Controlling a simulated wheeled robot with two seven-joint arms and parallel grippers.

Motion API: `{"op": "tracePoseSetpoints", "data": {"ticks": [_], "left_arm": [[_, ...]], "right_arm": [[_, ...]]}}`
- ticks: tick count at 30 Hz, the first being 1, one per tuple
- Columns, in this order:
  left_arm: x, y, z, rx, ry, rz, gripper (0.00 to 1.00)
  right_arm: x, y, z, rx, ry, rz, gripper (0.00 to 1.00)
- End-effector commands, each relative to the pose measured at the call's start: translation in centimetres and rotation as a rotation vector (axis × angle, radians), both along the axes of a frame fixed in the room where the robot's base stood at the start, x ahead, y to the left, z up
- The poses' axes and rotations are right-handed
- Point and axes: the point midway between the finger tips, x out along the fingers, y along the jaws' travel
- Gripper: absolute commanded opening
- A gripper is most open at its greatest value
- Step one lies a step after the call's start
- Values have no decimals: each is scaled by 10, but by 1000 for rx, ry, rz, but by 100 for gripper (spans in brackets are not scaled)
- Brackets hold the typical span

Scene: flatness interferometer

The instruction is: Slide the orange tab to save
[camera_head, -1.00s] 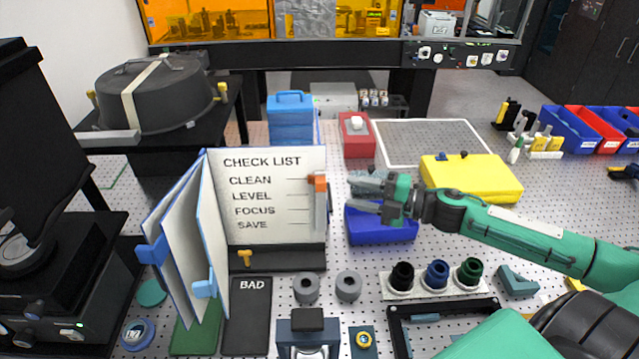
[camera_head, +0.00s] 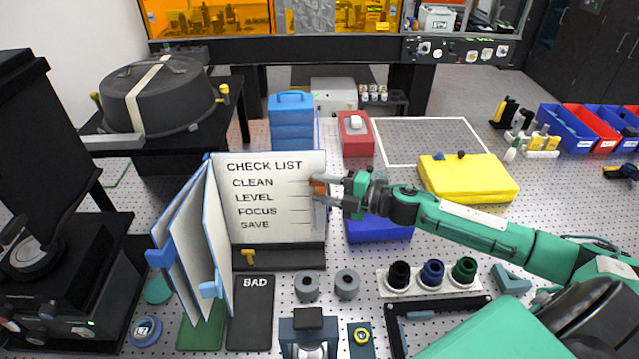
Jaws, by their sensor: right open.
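The checklist board (camera_head: 265,220) stands upright left of the middle, with the lines CLEAN, LEVEL, FOCUS and SAVE. The orange tab (camera_head: 318,184) is at its right edge, level with CLEAN, at the upper part of the track. My right gripper (camera_head: 322,190) comes in from the right and is open. Its fingers are at the tab, one above and one below, and partly hide it. Whether they touch the tab I cannot tell. My left gripper is not in view.
A blue box (camera_head: 380,230) lies below my right gripper, and a yellow case (camera_head: 468,178) is to its right. A red box (camera_head: 356,134) stands behind. Grey rings (camera_head: 347,284) and a row of coloured knobs (camera_head: 432,273) are in front.

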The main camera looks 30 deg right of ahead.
Motion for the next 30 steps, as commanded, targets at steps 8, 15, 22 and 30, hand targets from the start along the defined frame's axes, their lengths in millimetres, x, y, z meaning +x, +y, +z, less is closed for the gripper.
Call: {"op": "tracePoseSetpoints", "data": {"ticks": [8, 15, 22, 30], "left_arm": [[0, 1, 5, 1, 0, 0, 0], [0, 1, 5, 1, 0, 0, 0], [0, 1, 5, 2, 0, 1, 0], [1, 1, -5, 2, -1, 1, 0]], "right_arm": [[7, 7, 0, -1, 0, 1, 44], [7, 7, -1, -1, 0, 1, 40], [7, 7, -1, -1, 0, 1, 0], [6, 8, -13, -1, 1, 1, 0]]}}
